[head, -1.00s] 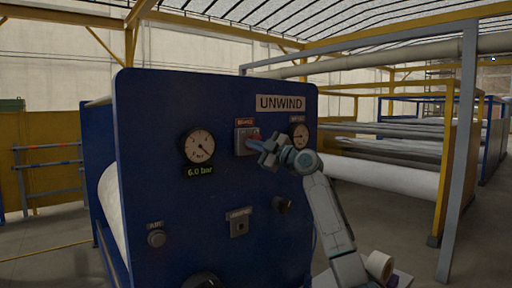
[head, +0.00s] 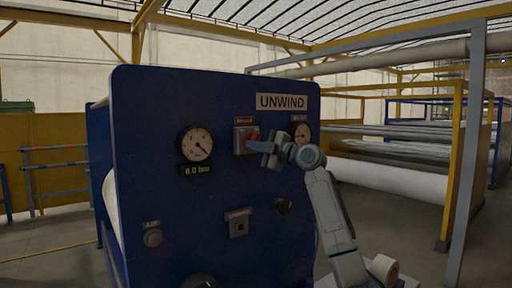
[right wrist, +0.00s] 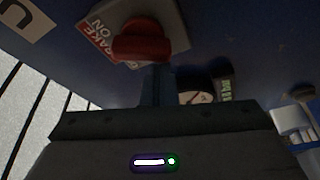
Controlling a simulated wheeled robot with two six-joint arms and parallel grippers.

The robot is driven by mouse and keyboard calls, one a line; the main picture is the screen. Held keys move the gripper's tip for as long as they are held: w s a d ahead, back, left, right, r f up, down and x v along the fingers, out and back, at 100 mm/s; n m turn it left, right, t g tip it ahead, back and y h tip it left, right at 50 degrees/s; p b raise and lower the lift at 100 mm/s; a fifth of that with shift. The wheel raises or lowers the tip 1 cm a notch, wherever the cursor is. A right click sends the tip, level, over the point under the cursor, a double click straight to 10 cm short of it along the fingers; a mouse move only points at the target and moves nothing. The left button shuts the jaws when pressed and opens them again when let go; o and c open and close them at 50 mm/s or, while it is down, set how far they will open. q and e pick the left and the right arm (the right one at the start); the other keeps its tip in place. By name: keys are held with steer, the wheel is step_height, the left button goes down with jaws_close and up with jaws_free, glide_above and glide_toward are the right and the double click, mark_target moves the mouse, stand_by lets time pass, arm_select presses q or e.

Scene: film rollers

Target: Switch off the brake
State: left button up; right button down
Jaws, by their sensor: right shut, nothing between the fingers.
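The brake switch (head: 240,142) is a grey box with a red label above it, high on the blue UNWIND panel. Its red knob (head: 254,135) shows beside my right gripper (head: 251,146). The gripper is shut and empty, its tips in front of the lower part of the switch. In the right wrist view the red knob (right wrist: 140,40) and a red label reading "BRAKE ON" (right wrist: 94,42) show upside down beyond the shut fingers (right wrist: 154,87). The fingertips overlap the knob's edge there; I cannot tell whether they touch it. My left gripper is not in view.
Below are a round button (head: 153,238), a square switch (head: 238,226) and a dark knob (head: 282,205). Rollers in yellow frames stand right.

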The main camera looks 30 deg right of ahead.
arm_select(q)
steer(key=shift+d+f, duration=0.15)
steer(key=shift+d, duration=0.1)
arm_select(e)
steer(key=shift+f+n, duration=0.1)
steer(key=shift+n, duration=0.7)
steer(key=shift+d+f+n+g, duration=0.2)
steer(key=shift+n+g, duration=0.3)
steer(key=shift+n, duration=0.3)
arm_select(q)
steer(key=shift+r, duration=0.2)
arm_select(e)
steer(key=shift+d+n+g, duration=0.1)
steer(key=shift+n+g, duration=0.2)
steer(key=shift+n, duration=0.5)
arm_select(q)
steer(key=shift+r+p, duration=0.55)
steer(key=shift+p, duration=0.05)
arm_select(e)
steer(key=n, duration=0.1)
steer(key=n+h, duration=0.1)
steer(key=d+n+g, duration=0.1)
steer(key=shift+w+f+n, duration=0.1)
steer(key=shift+f+n, duration=0.2)
steer(key=shift+n, duration=0.1)
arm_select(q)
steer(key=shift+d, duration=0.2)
arm_select(e)
steer(key=shift+d+f, duration=0.1)
steer(key=shift+d, duration=0.2)
